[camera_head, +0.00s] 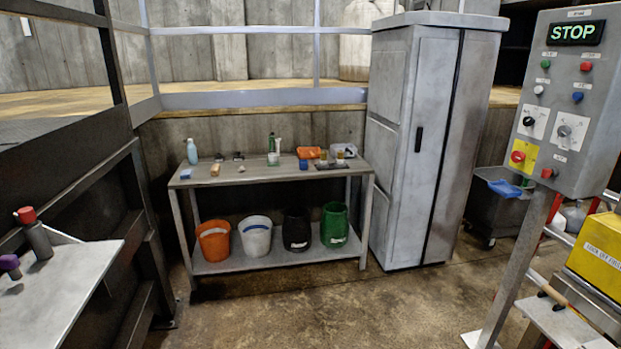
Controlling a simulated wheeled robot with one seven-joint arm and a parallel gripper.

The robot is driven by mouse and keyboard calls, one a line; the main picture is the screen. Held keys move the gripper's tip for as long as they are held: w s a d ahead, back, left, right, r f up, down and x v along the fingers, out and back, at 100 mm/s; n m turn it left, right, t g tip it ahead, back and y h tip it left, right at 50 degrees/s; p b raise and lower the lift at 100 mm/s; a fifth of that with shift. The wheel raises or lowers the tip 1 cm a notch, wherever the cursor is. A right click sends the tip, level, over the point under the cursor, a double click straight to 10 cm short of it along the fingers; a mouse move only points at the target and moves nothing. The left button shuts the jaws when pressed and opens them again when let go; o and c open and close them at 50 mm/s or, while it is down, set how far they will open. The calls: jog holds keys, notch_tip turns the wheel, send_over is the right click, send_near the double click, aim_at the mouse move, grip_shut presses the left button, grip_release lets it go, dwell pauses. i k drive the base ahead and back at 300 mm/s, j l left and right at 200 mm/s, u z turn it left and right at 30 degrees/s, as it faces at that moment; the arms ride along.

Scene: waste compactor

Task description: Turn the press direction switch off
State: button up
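A grey control panel (552,100) stands on a post at the right edge of the view. Its lit display (575,33) reads STOP in green. Two rotary switches sit on white plates at mid panel: a black knob (528,121) on the left and a grey knob (564,131) on the right. Their labels are too small to read, so I cannot tell which is the press direction switch or its setting. A red emergency button (518,156) sits on a yellow plate below. My gripper is not in view.
A workbench (270,172) with bottles on top and several buckets below stands at the back. A tall grey cabinet (419,140) is right of it. A yellow box (597,255) stands below the panel. The concrete floor (360,310) in the middle is clear.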

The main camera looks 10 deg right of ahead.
aim_at(527, 122)
jog(key=i+j+z, duration=0.15)
jog(key=i+z, duration=0.3)
jog(key=i, duration=0.2)
jog(key=i+j+z, duration=0.45)
jog(key=i, duration=0.15)
jog(key=i+j+z, duration=0.9)
jog(key=j, duration=0.35)
jog(key=i, duration=0.05)
